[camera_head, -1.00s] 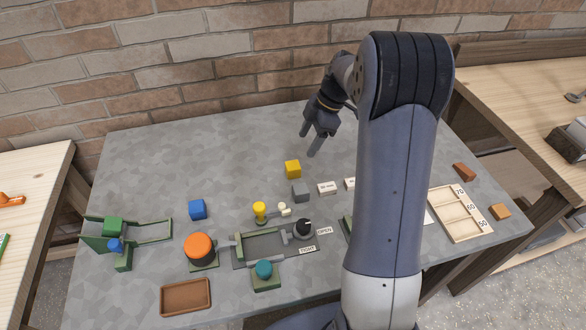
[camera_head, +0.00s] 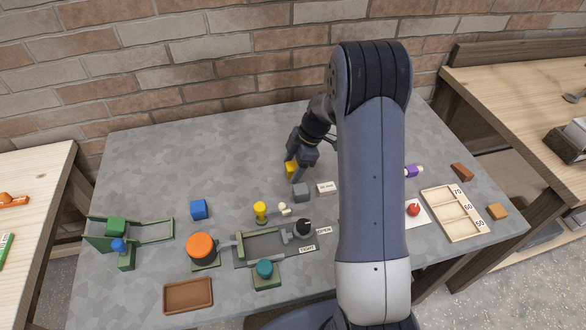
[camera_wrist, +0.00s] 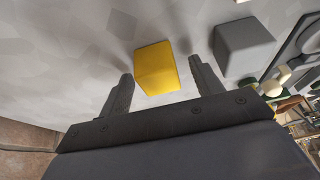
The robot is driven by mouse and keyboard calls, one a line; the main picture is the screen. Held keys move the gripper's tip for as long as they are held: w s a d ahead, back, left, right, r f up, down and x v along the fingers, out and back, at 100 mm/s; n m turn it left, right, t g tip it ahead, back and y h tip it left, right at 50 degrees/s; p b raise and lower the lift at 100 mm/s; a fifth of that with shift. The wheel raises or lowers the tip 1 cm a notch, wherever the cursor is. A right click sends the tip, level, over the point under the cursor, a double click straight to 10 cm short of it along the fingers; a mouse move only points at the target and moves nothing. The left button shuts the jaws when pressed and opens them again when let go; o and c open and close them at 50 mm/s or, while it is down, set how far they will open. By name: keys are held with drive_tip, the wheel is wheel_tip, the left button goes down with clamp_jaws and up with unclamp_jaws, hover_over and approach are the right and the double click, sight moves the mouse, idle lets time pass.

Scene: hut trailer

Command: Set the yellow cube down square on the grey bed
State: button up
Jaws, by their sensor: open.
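The yellow cube (camera_head: 290,170) stands on the grey table top near the back middle, partly hidden by my gripper (camera_head: 297,175) in the head view. In the wrist view the yellow cube (camera_wrist: 156,68) lies between and slightly beyond the two fingertips of my gripper (camera_wrist: 160,75). The fingers are open with a gap on both sides of the cube. A grey cube (camera_head: 302,192) stands just in front and to the right. It also shows in the wrist view (camera_wrist: 243,48), just outside the right finger. I cannot tell whether this grey block is the grey bed.
A blue cube (camera_head: 198,209) and an orange knob (camera_head: 201,245) stand to the left. A brown tray (camera_head: 188,295) is at the front edge. The back left table is clear.

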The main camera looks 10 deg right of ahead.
drive_tip(key=c, duration=1.1)
drive_tip(key=shift+r, duration=0.1)
